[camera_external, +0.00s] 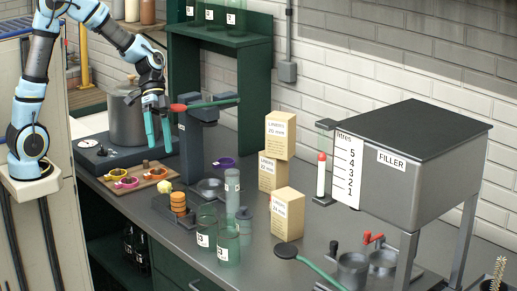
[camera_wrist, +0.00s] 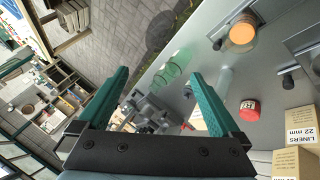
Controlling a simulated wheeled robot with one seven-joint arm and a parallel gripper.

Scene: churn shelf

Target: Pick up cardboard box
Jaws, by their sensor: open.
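Three tan cardboard boxes with white labels stand on the grey bench in the external view. One box (camera_external: 280,128) sits on top of another box (camera_external: 271,174). A third box (camera_external: 287,215) stands on its own, nearer the camera and turned at an angle. In the wrist view, a box labelled 22 mm (camera_wrist: 301,122) and a LINERS box (camera_wrist: 296,163) are at the lower right, partly cut off by the frame edge. My gripper (camera_external: 157,128) is open and empty, left of the boxes and apart from them. Its teal fingers (camera_wrist: 158,75) spread wide in the wrist view.
A grey press with a red-tipped green lever (camera_external: 200,103) stands between my gripper and the boxes. A steel pot (camera_external: 127,118) is beside my gripper. The filler tank (camera_external: 405,190) is at right.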

